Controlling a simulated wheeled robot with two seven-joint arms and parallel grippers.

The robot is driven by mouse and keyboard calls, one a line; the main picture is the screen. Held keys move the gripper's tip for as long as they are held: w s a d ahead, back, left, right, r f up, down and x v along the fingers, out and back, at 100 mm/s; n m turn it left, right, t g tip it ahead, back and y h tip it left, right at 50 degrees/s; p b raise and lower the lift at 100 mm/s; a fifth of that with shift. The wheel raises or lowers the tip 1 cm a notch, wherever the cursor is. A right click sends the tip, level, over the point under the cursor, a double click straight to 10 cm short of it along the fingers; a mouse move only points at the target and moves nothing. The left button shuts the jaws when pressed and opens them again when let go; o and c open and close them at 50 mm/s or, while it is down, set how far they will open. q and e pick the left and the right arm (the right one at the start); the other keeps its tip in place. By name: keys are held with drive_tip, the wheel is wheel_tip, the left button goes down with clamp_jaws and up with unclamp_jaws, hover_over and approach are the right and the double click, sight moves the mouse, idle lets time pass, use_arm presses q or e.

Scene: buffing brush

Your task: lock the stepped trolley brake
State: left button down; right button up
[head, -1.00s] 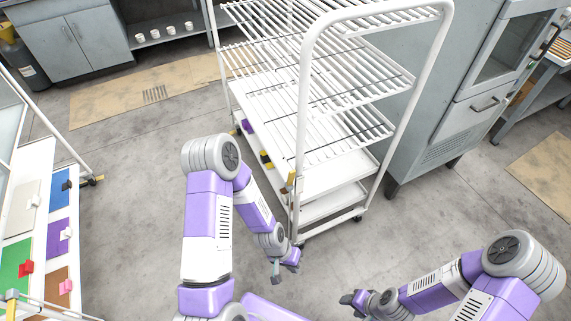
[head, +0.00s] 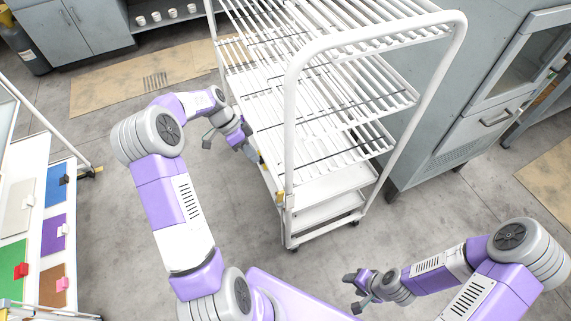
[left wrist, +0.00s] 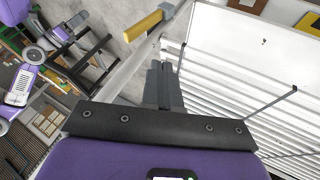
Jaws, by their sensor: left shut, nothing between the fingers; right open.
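The stepped trolley (head: 330,190) is a white wheeled rack with slatted shelves, standing at the centre of the head view. A small yellow part (head: 280,197) shows low on its near left post. In the left wrist view a yellow lever (left wrist: 146,26) sits beside a pale rail, above and left of the fingers; I cannot tell whether it is locked. My left gripper (head: 251,153) is shut and empty at the trolley's left side; its closed fingers (left wrist: 165,84) are apart from the lever. My right gripper (head: 353,293) is open and empty, low in front of the trolley.
A grey cabinet (head: 465,110) stands close behind the trolley on the right. A white rack with coloured panels (head: 55,185) stands at the left. Grey cupboards (head: 60,35) line the back. The floor (head: 110,230) between the left rack and trolley is clear.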

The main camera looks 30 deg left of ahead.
sight(279, 197)
use_arm(q)
drive_tip(key=s+d+f, duration=0.1)
drive_tip(key=d+f, duration=0.1)
drive_tip(key=f, duration=0.1)
drive_tip(key=d+f+b, duration=0.1)
drive_tip(key=d+f, duration=0.1)
drive_tip(key=d, duration=0.1)
drive_tip(key=s+d+f+b, duration=0.1)
drive_tip(key=d+f, duration=0.2)
drive_tip(key=shift+s+d+f, duration=0.25)
drive_tip(key=shift+s+f, duration=0.05)
drive_tip(key=shift+f, duration=0.05)
use_arm(e)
drive_tip(key=shift+f, duration=0.95)
use_arm(q)
drive_tip(key=shift+d, duration=0.1)
use_arm(e)
drive_tip(key=shift+w+f, duration=0.1)
